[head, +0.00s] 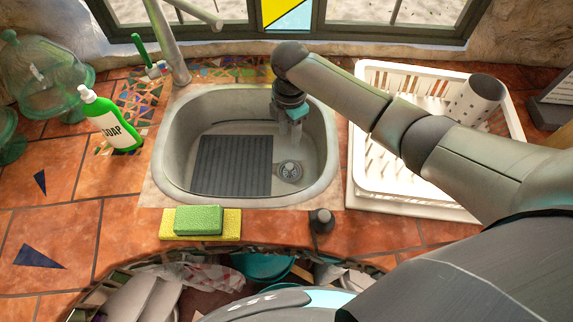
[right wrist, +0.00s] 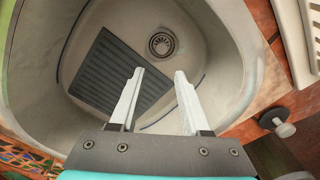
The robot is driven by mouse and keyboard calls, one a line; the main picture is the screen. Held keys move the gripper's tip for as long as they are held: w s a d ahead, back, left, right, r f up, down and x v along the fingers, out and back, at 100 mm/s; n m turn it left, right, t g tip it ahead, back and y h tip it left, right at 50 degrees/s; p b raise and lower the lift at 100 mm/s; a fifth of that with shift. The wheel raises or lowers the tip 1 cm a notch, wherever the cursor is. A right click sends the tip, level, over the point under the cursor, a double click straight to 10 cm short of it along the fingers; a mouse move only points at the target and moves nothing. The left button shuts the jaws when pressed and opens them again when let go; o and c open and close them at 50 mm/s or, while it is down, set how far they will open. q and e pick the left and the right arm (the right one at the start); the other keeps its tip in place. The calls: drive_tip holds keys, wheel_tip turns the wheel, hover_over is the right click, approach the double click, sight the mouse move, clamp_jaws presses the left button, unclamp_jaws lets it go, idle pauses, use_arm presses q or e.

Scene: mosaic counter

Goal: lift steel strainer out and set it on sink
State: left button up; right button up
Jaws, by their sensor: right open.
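The steel strainer (head: 289,171) sits in the drain of the grey sink (head: 165,150), at the basin floor's right side. It also shows in the right wrist view (right wrist: 161,44), round and slotted, just beyond the fingertips. My right gripper (head: 293,140) points down into the sink above the strainer, apart from it. In the right wrist view its two pale fingers (right wrist: 159,72) are spread with nothing between them. My left gripper is not in view.
A dark ribbed mat (head: 234,165) lies left of the drain. A white dish rack (head: 350,175) with a perforated cup (head: 476,97) stands right. A black stopper (head: 321,218) and sponges (head: 199,219) are in front. The tap (head: 166,40) and soap bottle (head: 111,122) are left.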

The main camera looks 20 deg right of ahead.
wheel_tip(320, 180, down, 5)
drive_tip(key=b, duration=0.2)
hover_over(289, 166)
wheel_tip(289, 166, down, 4)
drive_tip(key=shift+f+b, duration=0.35)
drive_tip(key=shift+f, duration=0.4)
wheel_tip(289, 166, down, 4)
drive_tip(key=shift+f+b, duration=0.15)
drive_tip(key=shift+b, duration=0.65)
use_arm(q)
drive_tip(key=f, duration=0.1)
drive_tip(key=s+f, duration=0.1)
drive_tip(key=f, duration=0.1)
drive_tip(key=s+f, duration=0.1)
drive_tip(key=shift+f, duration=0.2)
use_arm(e)
drive_tip(key=shift+s, duration=0.1)
drive_tip(key=shift+c, duration=0.2)
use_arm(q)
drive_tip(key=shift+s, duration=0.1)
use_arm(e)
clamp_jaws()
